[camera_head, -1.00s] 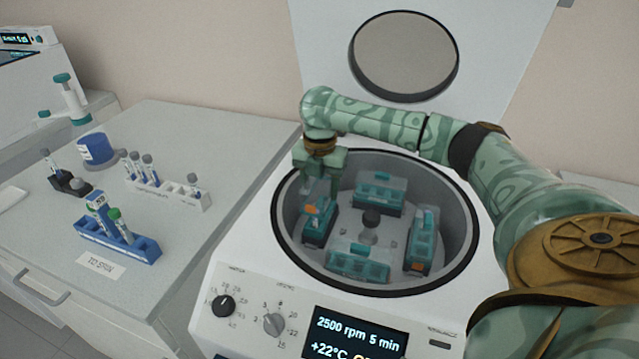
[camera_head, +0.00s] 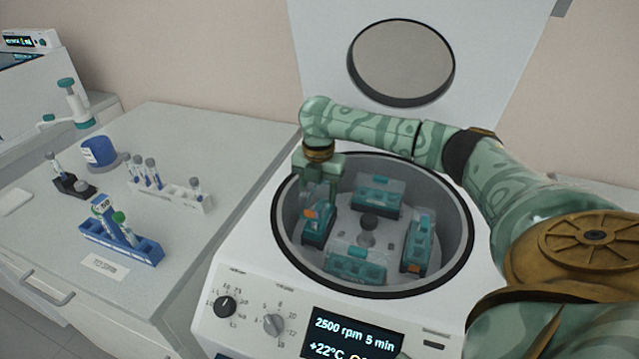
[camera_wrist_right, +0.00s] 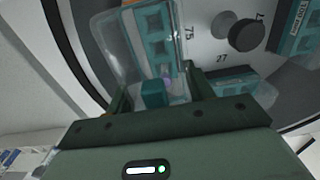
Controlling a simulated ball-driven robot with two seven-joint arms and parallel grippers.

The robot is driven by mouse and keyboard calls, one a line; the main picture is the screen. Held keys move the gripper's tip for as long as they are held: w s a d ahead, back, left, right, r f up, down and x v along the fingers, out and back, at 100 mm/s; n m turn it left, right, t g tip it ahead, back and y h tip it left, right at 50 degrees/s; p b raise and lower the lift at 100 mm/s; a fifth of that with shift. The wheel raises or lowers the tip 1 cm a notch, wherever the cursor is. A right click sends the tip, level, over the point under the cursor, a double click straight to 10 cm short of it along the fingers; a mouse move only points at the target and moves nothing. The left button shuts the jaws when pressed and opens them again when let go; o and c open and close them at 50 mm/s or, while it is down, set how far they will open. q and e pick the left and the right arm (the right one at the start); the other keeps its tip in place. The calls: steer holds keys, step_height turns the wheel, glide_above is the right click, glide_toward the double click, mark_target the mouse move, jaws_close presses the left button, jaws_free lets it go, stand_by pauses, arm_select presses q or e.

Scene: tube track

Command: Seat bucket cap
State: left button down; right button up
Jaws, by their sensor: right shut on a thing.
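My right gripper (camera_head: 318,186) reaches down inside the left rim of the open centrifuge bowl, above the left teal bucket (camera_head: 316,233). In the right wrist view, the gripper (camera_wrist_right: 158,92) is shut on the teal grip of a clear bucket cap (camera_wrist_right: 112,45). The clear cap looks tilted relative to the teal bucket (camera_wrist_right: 160,45), and overlaps it in the picture. I cannot tell whether its rim touches the bucket. An orange patch shows at the left bucket in the head view. My left gripper is not in view.
Other teal buckets sit at the back (camera_head: 379,196), right (camera_head: 416,246) and front (camera_head: 355,265) around the central rotor knob (camera_head: 368,222). The bowl rim (camera_head: 470,225) surrounds the arm's working space. A blue tube rack (camera_head: 140,247) and white rack (camera_head: 185,198) stand on the left bench.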

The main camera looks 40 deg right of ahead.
steer(key=shift+f, duration=0.3)
steer(key=shift+f+p, duration=0.2)
steer(key=shift+p, duration=0.1)
steer(key=shift+f, duration=0.1)
stand_by(0.4)
steer(key=shift+f+b, duration=0.45)
steer(key=shift+f, duration=0.85)
steer(key=shift+f, duration=0.1)
steer(key=shift+f, duration=0.9)
steer(key=shift+f, duration=0.2)
